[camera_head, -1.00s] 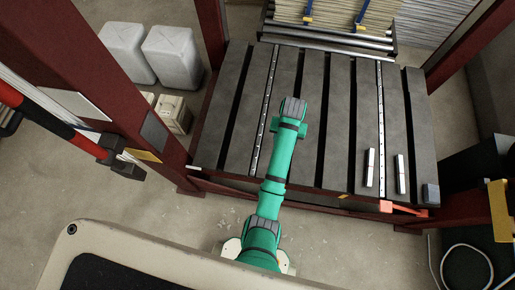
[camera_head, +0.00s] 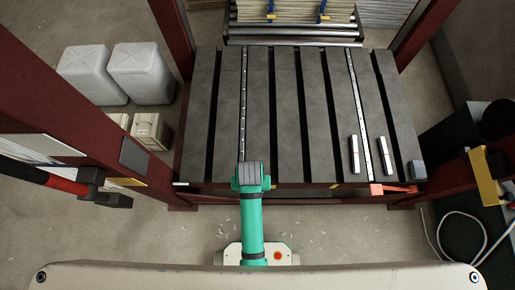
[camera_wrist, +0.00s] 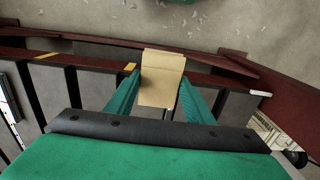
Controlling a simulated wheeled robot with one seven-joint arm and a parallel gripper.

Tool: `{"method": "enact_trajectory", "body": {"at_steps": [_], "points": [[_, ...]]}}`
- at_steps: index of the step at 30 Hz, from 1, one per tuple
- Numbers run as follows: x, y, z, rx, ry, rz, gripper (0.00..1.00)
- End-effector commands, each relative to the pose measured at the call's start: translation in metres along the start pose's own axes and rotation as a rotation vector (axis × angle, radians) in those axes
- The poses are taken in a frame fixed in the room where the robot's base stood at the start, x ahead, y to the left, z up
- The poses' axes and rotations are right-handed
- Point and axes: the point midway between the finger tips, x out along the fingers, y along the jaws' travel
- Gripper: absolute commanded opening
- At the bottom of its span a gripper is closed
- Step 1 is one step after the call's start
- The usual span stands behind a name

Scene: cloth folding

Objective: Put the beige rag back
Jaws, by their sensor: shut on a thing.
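The beige rag (camera_wrist: 162,88) shows in the wrist view as a folded, flat piece with a crease across its upper part. My gripper (camera_wrist: 160,82) has its green fingers on both sides of the rag and is shut on it. The rag is held above the edge of the slatted dark table (camera_wrist: 95,85). In the head view my green arm reaches to the front edge of the table (camera_head: 285,110); the gripper and the rag are hidden under it there.
Two pale metal bars (camera_head: 354,155) lie at the table's right, by an orange piece (camera_head: 392,189) on the front edge. Dark red posts (camera_head: 75,110) flank the table. White canisters (camera_head: 142,72) and a beige box (camera_head: 150,132) stand at the left. Most of the tabletop is bare.

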Motion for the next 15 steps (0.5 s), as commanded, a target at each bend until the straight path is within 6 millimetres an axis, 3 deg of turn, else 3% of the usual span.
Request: {"method": "enact_trajectory", "body": {"at_steps": [5, 15], "points": [[-0.001, -0.001, 0.006, 0.004, 0.002, -0.005, 0.27], [0.028, 0.009, -0.059, 0.003, 0.002, -0.005, 0.27]]}}
